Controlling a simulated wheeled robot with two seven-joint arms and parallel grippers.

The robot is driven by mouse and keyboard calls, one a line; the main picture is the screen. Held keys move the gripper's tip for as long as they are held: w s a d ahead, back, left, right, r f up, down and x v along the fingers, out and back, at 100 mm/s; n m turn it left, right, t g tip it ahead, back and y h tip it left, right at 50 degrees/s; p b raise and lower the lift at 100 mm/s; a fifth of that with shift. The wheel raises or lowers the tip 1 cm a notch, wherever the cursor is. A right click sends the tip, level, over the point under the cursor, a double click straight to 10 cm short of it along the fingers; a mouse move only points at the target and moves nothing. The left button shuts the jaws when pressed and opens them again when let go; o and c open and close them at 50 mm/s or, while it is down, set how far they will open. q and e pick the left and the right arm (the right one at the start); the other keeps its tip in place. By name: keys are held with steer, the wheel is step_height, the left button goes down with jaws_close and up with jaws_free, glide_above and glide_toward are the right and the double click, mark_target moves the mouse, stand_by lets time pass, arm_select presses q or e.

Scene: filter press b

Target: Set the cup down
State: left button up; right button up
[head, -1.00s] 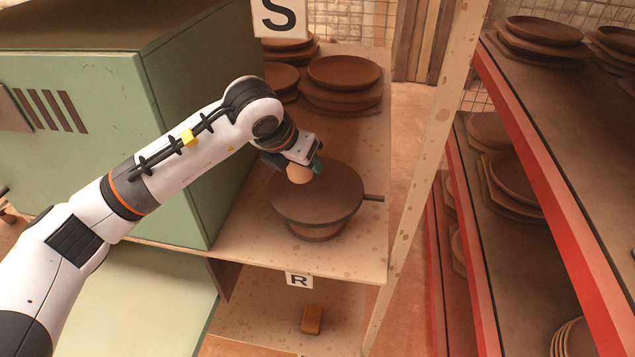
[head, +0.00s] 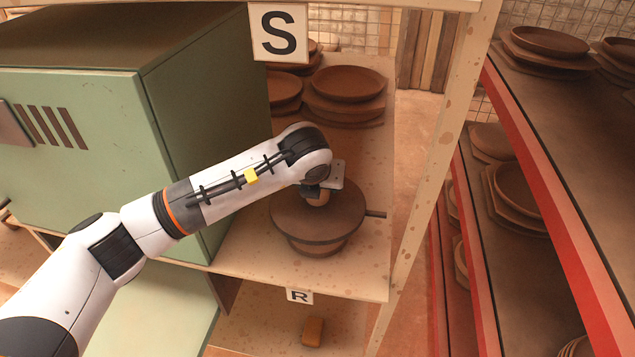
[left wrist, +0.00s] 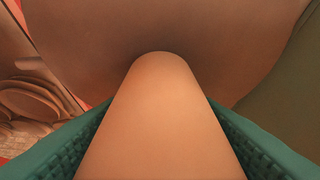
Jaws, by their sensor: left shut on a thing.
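The cup (head: 317,200) is a small tan piece, mostly hidden behind my left gripper in the head view. In the left wrist view the cup (left wrist: 160,120) fills the middle, between two green ribbed finger pads. My left gripper (head: 322,189) is shut on the cup, over the middle of a brown round turntable (head: 346,218). The turntable's disc also shows behind the cup in the left wrist view (left wrist: 160,30). I cannot tell whether the cup touches the disc. My right gripper is not in view.
The turntable stands on a speckled shelf (head: 255,245), with a short rod sticking out to its right. Stacked brown plates (head: 347,83) stand behind it. A green cabinet (head: 195,120) is close on the left. A shelf post (head: 425,170) and red-edged racks (head: 540,200) stand right.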

arm_select(q)
steer(key=shift+f, duration=0.4)
steer(key=shift+f+b, duration=0.2)
steer(key=shift+b, duration=0.1)
steer(key=o, duration=1)
steer(key=shift+r, duration=0.1)
